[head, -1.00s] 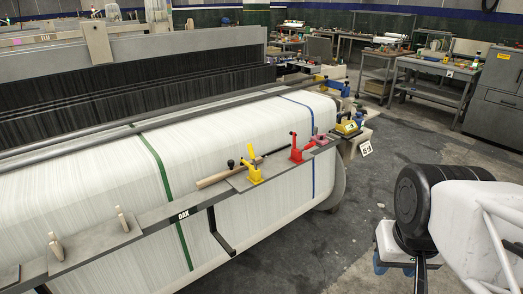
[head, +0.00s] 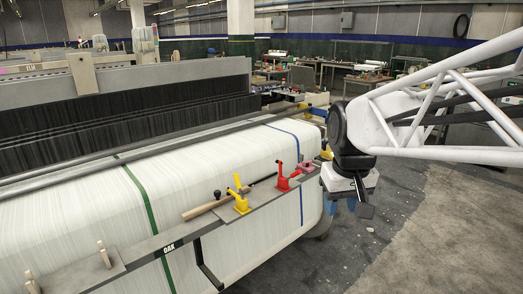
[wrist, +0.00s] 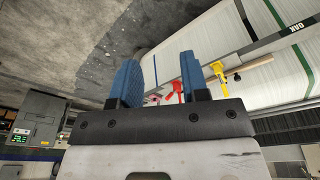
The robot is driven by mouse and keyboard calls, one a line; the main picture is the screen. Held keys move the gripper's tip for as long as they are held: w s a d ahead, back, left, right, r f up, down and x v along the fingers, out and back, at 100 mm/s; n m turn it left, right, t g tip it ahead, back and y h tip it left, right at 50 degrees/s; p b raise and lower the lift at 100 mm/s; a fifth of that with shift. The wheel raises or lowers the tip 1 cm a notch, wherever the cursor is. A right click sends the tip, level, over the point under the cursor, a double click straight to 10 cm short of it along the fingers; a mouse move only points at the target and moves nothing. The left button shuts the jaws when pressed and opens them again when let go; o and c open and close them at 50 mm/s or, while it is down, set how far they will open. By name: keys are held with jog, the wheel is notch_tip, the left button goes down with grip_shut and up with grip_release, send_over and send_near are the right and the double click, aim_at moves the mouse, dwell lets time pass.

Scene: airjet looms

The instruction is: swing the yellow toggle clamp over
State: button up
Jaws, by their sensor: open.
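The yellow toggle clamp (head: 240,199) stands on the grey rail along the front of the loom, its handle sticking up. It also shows in the wrist view (wrist: 220,72), to the right of my fingers. My gripper (head: 362,200) hangs to the right of the clamp, beyond the rail's right end, touching nothing I can see. In the wrist view its two blue fingers (wrist: 160,82) are apart with nothing held between them. A red toggle clamp (head: 286,177) stands on the rail between the yellow clamp and my gripper; it shows in the wrist view (wrist: 177,86) too.
A wooden-handled tool (head: 207,208) lies beside the yellow clamp. Wooden pegs (head: 104,252) stand farther left on the rail. White warp with a green strap (head: 140,195) and a blue strap fills the loom behind. The floor (head: 400,240) at right is open.

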jog(key=w+a+r+n, duration=0.2)
jog(key=w+a, duration=0.4)
jog(key=w, duration=0.5)
jog(key=n+g, duration=0.2)
jog(key=n, duration=0.3)
send_over(239, 186)
jog(key=w+a, duration=0.2)
jog(key=f, duration=0.7)
jog(key=shift+d, duration=0.25)
jog(key=shift+f, duration=0.15)
jog(key=shift+f, duration=4.15)
jog(key=shift+f, duration=0.1)
jog(key=shift+c, duration=0.3)
jog(key=c, duration=0.6)
